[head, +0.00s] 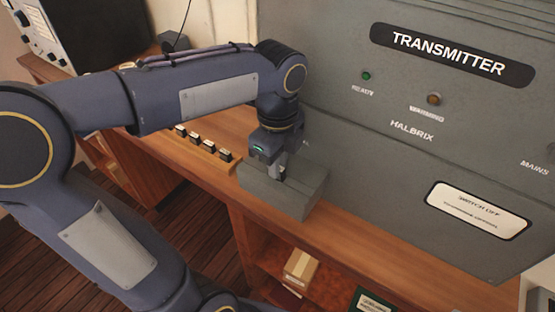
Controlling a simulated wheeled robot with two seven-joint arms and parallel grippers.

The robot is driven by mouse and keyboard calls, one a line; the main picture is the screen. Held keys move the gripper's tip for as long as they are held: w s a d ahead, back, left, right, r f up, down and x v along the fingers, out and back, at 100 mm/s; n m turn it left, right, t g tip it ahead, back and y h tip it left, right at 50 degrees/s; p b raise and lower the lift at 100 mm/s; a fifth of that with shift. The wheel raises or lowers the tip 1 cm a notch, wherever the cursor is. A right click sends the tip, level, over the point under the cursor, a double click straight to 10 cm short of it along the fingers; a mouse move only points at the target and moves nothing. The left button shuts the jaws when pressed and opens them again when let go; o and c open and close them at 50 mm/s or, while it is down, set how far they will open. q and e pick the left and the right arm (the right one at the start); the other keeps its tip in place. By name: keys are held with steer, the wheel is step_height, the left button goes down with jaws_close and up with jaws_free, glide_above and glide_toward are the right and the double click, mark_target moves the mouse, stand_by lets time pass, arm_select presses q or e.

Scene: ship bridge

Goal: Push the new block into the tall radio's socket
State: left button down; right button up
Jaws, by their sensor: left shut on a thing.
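The tall grey radio (345,140) labelled TRANSMITTER fills the right of the head view. A grey block (301,192), which looks like the new block, sits low at the radio's left front, over the wooden desk. My left gripper (280,175) points down and is shut at the top of this block. The fingertips are small, and the exact grip is hard to see. The socket does not show; the block and my left arm cover part of the radio's lower front. I cannot tell whether the block is inside the socket. My right gripper is not in view.
The wooden desk (375,255) runs along the radio's foot. Several small dark pieces (203,143) stand in a row left of the block. A cardboard box (299,268) lies on the shelf below. A label (478,210) is on the radio's front.

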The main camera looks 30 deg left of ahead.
arm_select(q)
steer(key=c, duration=1.3)
jaws_free()
steer(key=shift+c, duration=0.2)
step_height(320, 180, up, 8)
steer(key=shift+f, duration=0.1)
steer(key=s+d+f+n+t+h, duration=0.1)
steer(key=s+f+n+t+h, duration=0.2)
steer(key=s+f+n, duration=0.8)
steer(key=f+n+t, duration=0.1)
steer(key=n+t, duration=0.1)
steer(key=n, duration=0.7)
steer(key=shift+s+f+n+t+h, duration=0.15)
steer(key=shift+s+n+t+h, duration=0.15)
steer(key=shift+s+n+h, duration=0.1)
